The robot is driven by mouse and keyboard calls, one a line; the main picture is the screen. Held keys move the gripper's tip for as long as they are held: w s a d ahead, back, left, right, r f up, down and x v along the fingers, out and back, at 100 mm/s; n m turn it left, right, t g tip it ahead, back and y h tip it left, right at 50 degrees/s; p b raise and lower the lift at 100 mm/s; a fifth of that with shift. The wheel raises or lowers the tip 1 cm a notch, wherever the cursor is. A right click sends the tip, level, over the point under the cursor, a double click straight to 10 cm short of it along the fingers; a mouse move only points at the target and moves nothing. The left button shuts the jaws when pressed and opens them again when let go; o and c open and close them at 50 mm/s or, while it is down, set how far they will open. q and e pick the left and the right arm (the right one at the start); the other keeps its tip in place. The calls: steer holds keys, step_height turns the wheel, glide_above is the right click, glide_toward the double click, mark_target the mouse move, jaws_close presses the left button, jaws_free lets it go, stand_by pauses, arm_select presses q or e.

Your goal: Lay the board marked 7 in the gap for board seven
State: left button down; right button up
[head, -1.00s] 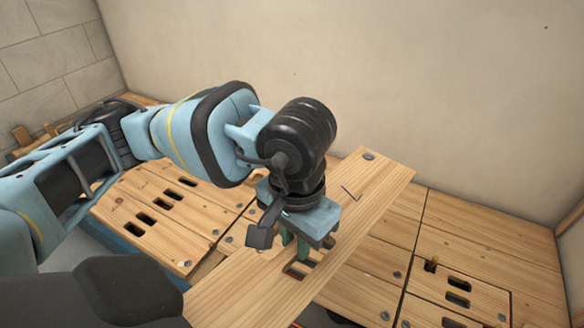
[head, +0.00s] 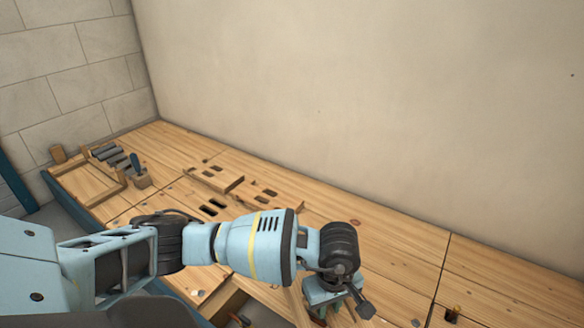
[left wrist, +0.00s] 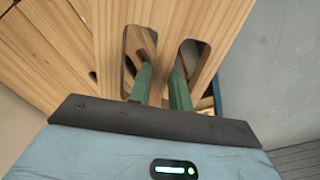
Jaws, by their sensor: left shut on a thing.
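My left gripper (head: 335,305) is low in the head view, at the bottom edge. In the left wrist view its green fingers (left wrist: 162,90) reach into the two slots of a pale wooden board (left wrist: 164,35) and are shut on the strip between them. In the head view this board is mostly hidden by my arm or cut off by the frame. Its number cannot be read now. A dark opening (head: 232,303) shows in the floorboards just left of the gripper; I cannot tell whether it is the gap for board seven. My right gripper is not in view.
Slotted boards (head: 212,177) lie along the deck near the wall (head: 300,100). At the far left are a wooden frame (head: 88,185), grey cylinders (head: 110,153) and a holder (head: 142,180) with a blue-handled tool. A brass-coloured stub (head: 453,313) rises at the lower right.

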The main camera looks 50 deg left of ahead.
arm_select(q)
steer(key=s+a+f+n, duration=0.2)
steer(key=a+f+n, duration=0.1)
steer(key=f, duration=0.4)
steer(key=s+a+f+n, duration=0.2)
steer(key=a+f+n, duration=0.1)
steer(key=f, duration=0.4)
steer(key=shift+s+f+n, duration=0.3)
steer(key=shift+s+n, duration=0.1)
steer(key=shift+n, duration=0.3)
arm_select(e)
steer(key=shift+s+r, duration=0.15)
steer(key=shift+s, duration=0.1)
arm_select(q)
steer(key=shift+a, duration=0.1)
steer(key=shift+f, duration=0.15)
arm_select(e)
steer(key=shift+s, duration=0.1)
